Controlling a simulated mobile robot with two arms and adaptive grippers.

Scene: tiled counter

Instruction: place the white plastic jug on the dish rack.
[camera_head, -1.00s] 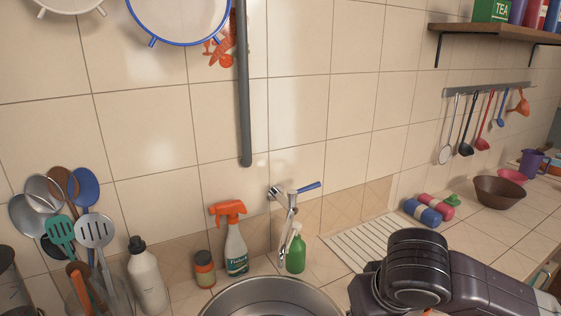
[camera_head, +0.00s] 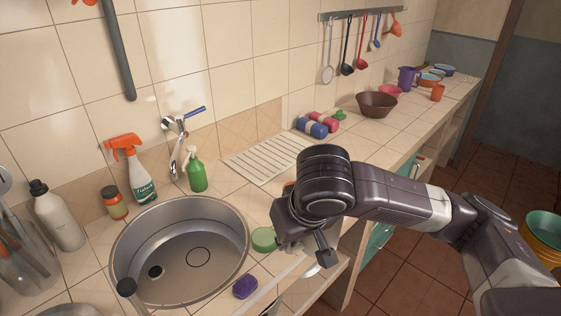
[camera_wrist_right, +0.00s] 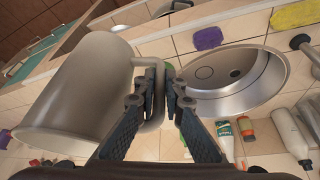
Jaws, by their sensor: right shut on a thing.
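The white plastic jug (camera_wrist_right: 85,95) looks greyish and fills the left of the right wrist view, with its handle towards the fingers. My right gripper (camera_wrist_right: 160,80) is shut on the jug's handle. In the head view my right arm hides most or all of the jug in front of the counter edge. The dish rack (camera_head: 265,154) is a flat, pale slatted rack on the counter against the wall, right of the sink. It looks empty. The gripper is in front of it, nearer the counter's front edge. My left gripper is in neither view now.
The round steel sink (camera_head: 225,281) lies left of my arm. A green bottle (camera_head: 195,175) stands between sink and rack. Blue and red rolls (camera_head: 312,127) and a brown bowl (camera_head: 376,105) lie beyond the rack. A green sponge (camera_head: 264,239) and purple sponge (camera_head: 245,286) lie by the sink.

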